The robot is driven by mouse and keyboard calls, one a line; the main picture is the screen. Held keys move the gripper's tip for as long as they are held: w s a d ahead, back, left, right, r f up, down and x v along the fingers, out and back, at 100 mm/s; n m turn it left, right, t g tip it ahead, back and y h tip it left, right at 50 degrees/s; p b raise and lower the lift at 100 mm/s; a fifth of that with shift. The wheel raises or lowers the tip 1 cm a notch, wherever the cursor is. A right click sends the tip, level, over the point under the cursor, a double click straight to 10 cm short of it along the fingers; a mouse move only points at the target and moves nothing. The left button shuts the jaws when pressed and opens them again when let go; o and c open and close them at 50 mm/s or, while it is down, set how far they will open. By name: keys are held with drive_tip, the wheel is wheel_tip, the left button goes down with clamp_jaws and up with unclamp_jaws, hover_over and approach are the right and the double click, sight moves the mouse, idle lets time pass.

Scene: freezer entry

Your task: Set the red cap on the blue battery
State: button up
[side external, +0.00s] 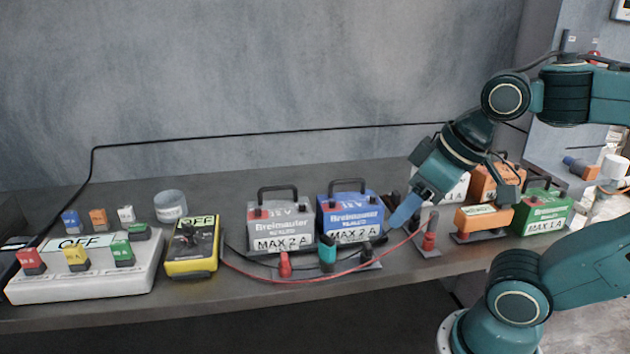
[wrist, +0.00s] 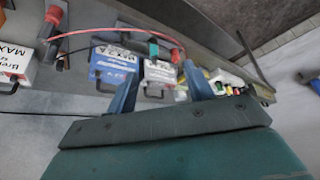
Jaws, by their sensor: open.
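The blue battery (side external: 350,212) stands upright on the bench, marked "MAX 2 A", and shows in the wrist view (wrist: 112,66). A red piece (side external: 429,238) stands on a small grey plate to its right and appears top left in the wrist view (wrist: 54,15). Another red piece (side external: 285,264) stands before the grey battery; it also shows in the wrist view (wrist: 177,55). I cannot tell which is the cap. My gripper (side external: 404,213) is open and empty, its blue fingers tilted down right of the blue battery; both fingers show in the wrist view (wrist: 159,71).
The grey battery (side external: 280,226) is left of the blue one; a teal piece (side external: 327,251) stands in front. Orange (side external: 484,219) and green (side external: 543,212) batteries are at right. A red cable (side external: 300,280) crosses the front, from near the yellow meter (side external: 192,248). A fuse box (side external: 85,270) is far left.

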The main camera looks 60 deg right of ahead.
drive_tip(key=shift+w, duration=0.1)
drive_tip(key=m+g, duration=0.6)
drive_tip(key=m, duration=0.3)
hover_over(284, 257)
wheel_tip(284, 257, down, 6)
drive_tip(key=shift+r, duration=0.2)
wheel_tip(284, 257, down, 8)
drive_tip(key=shift+f, duration=0.25)
drive_tip(key=shift+f, duration=0.15)
